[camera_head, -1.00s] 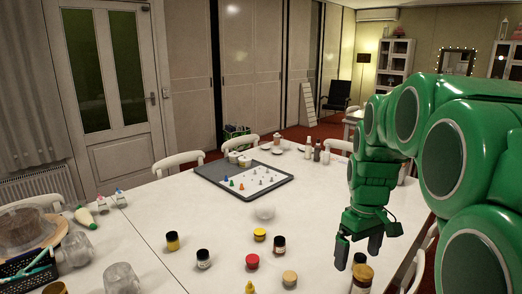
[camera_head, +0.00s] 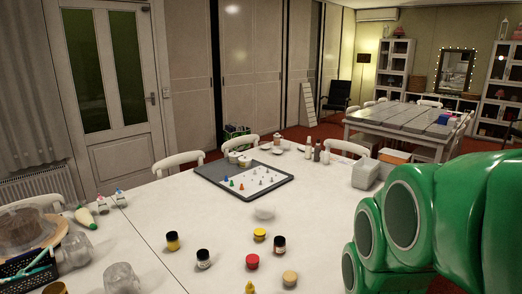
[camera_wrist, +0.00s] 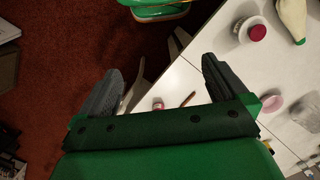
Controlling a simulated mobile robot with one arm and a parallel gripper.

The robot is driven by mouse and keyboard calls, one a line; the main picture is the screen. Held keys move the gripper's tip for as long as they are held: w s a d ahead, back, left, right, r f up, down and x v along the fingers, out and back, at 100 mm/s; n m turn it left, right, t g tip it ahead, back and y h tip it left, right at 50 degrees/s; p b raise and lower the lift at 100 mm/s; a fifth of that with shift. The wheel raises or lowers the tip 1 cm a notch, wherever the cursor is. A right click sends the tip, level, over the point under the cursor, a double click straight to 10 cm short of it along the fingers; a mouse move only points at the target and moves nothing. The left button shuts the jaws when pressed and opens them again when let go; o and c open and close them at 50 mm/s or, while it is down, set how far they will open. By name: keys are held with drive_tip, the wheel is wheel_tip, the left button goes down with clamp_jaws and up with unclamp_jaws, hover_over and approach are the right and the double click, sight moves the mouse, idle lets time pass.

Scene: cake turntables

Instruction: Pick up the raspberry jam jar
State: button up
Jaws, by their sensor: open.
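Several small jars stand on the white table, their labels too small to read, so I cannot tell for sure which is raspberry jam. A red-lidded jar (camera_head: 252,261) is at front centre. Near it are a dark-lidded jar (camera_head: 279,245), a tan-lidded jar (camera_head: 290,278), a yellow-lidded jar (camera_head: 260,234) and a dark jar with a pale label (camera_head: 203,258). My gripper (camera_wrist: 162,66) is open and empty in the wrist view, over the table's edge and the red floor. In the head view my arm hides it. A red-topped item (camera_wrist: 257,33) lies right of its fingers.
A grey tray (camera_head: 213,180) with game pieces lies at the table's middle. Glass jars (camera_head: 76,248) and a dark basket (camera_head: 30,268) stand at the left. A grey box (camera_head: 366,174) and bottles (camera_head: 317,152) are at the far side. White chairs line the far edge.

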drive_tip(key=shift+s+a+f+m, duration=0.15)
drive_tip(key=shift+s+f, duration=0.15)
drive_tip(key=shift+s, duration=0.5)
drive_tip(key=shift+s+a+f+m, duration=0.15)
drive_tip(key=shift+s+f, duration=0.1)
drive_tip(key=shift+s, duration=0.55)
